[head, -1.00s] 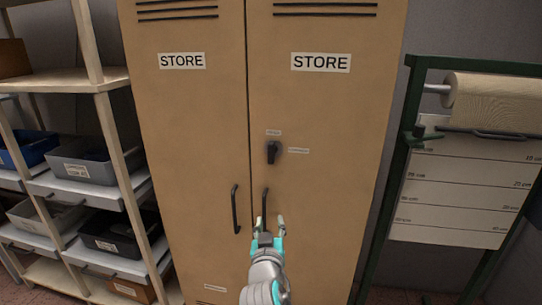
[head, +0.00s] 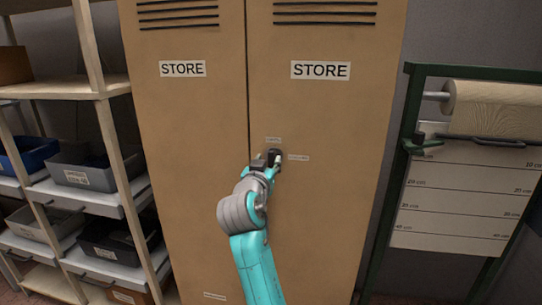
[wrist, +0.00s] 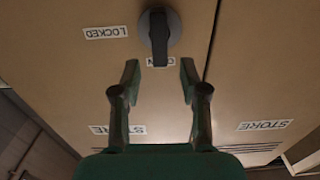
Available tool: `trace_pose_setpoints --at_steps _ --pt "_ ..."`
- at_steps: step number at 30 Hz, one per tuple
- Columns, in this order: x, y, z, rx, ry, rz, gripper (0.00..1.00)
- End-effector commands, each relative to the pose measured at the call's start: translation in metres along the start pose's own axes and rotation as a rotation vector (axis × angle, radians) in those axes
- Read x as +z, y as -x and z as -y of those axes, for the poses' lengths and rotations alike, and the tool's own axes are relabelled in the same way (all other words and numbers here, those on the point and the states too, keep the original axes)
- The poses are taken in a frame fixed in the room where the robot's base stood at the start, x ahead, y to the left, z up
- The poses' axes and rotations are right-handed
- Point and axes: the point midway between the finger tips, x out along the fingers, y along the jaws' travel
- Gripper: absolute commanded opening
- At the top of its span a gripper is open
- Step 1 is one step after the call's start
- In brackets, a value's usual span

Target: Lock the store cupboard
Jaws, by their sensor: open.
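The tan store cupboard (head: 320,200) has two doors that look closed, each marked STORE. A dark turn knob (wrist: 160,35) is on the right door; in the head view my gripper partly covers it. In the wrist view, which is upside down, its lever points at a small label (wrist: 160,61), mostly covered, seemingly OPEN. The LOCKED label (wrist: 106,32) is a quarter turn away, and right of the knob in the head view (head: 298,157). My gripper (wrist: 160,78) is open and empty, its fingertips on either side of the lever's end; contact cannot be told.
Wooden shelves (head: 100,90) with grey and dark bins stand left of the cupboard. A green frame (head: 385,180) with a paper roll (head: 492,105) stands at the right. My arm hides the door pulls in the head view.

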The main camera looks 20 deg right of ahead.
Motion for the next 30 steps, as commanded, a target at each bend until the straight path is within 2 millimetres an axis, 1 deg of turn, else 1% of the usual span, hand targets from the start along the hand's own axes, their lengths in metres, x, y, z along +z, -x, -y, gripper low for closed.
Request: trace_pose_setpoints --at_steps 1,3,9,14,22,23,24,26,27,30 --pt "-0.001 -0.01 0.0 0.001 0.001 -0.001 0.44" --pt "0.0 -0.021 -0.001 0.001 0.001 0.0 0.44" --pt "0.0 -0.044 0.0 0.0 0.0 0.0 0.44" --pt "-0.001 -0.052 0.0 -0.001 0.0 -0.001 0.44" --pt "0.0 -0.052 0.0 -0.001 0.0 -0.001 0.44" --pt "0.0 -0.052 0.0 -0.001 0.0 -0.001 0.36" --pt "0.0 -0.052 0.0 -0.001 0.0 -0.001 0.26" --pt "0.0 -0.052 0.0 -0.001 0.0 -0.001 0.11" --pt "0.0 -0.052 0.0 -0.001 0.0 -0.001 0.01" --pt "0.0 -0.052 0.0 -0.001 0.0 -0.001 0.0"
